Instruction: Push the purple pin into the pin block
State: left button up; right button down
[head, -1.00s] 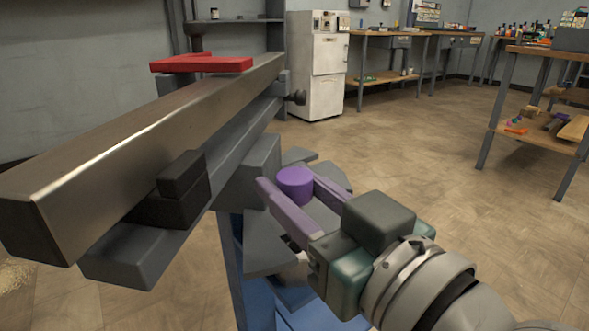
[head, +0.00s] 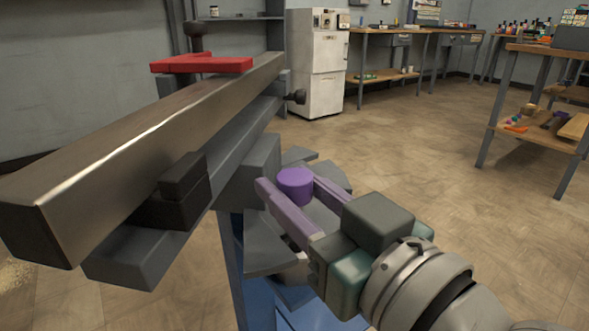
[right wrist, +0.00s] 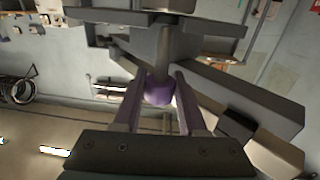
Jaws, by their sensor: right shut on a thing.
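The purple pin (head: 295,184) shows as a short round purple piece between the two long fingers of my right gripper (head: 287,203). The gripper is shut on it. In the right wrist view the purple pin (right wrist: 160,90) also sits between the fingertips of my right gripper (right wrist: 157,96), in line with a grey shaft (right wrist: 165,48) beyond it. Grey parts of the stand (head: 256,172) lie close beside the pin in the head view. I cannot tell which of them is the pin block, or how deep the pin sits. My left gripper is not in view.
A long metal beam (head: 130,140) with a red part (head: 200,64) on it runs along the left, with a dark block (head: 180,195) at its near side. A white cabinet (head: 315,65) and workbenches (head: 385,37) stand far back.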

dwell(0.3)
jog(key=shift+f, duration=0.45)
jog(key=shift+f+b, duration=1.05)
jog(key=shift+f, duration=0.1)
jog(key=shift+f+b, duration=0.55)
jog(key=shift+f, duration=0.15)
jog(key=shift+c, duration=1.9)
grip_release()
jog(key=p+v, duration=0.3)
jog(key=v, duration=0.7)
jog(key=shift+p, duration=0.3)
